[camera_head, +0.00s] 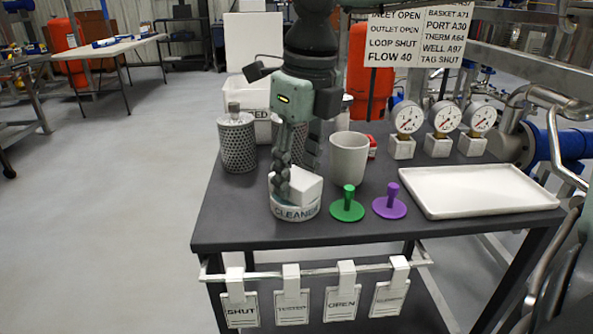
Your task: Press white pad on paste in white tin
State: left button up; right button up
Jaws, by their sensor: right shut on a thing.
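The white tin (296,212), with a "CLEANER" label, stands near the front left of the dark table. The white pad (306,187) is a pale block at the tin's mouth, its upper part showing above the rim. My right gripper (282,186) points down from above and is shut on the pad at its left side. The paste is hidden inside the tin, so I cannot tell whether the pad touches it. My left gripper is not in view.
A green-handled disc (347,209) and a purple one (390,207) lie right of the tin. A light cup (348,158) stands behind. A mesh basket (237,145) is at left, a white tray (480,191) at right. Gauges (444,119) line the back.

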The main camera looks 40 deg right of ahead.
aim_at(297, 176)
jog(key=shift+s, duration=0.1)
dwell(0.3)
jog(key=shift+r+p, duration=1.85)
jog(key=shift+r, duration=1.65)
jog(key=shift+f, duration=0.1)
notch_tip(297, 176, down, 7)
jog(key=b, duration=0.3)
jog(key=shift+b, duration=0.4)
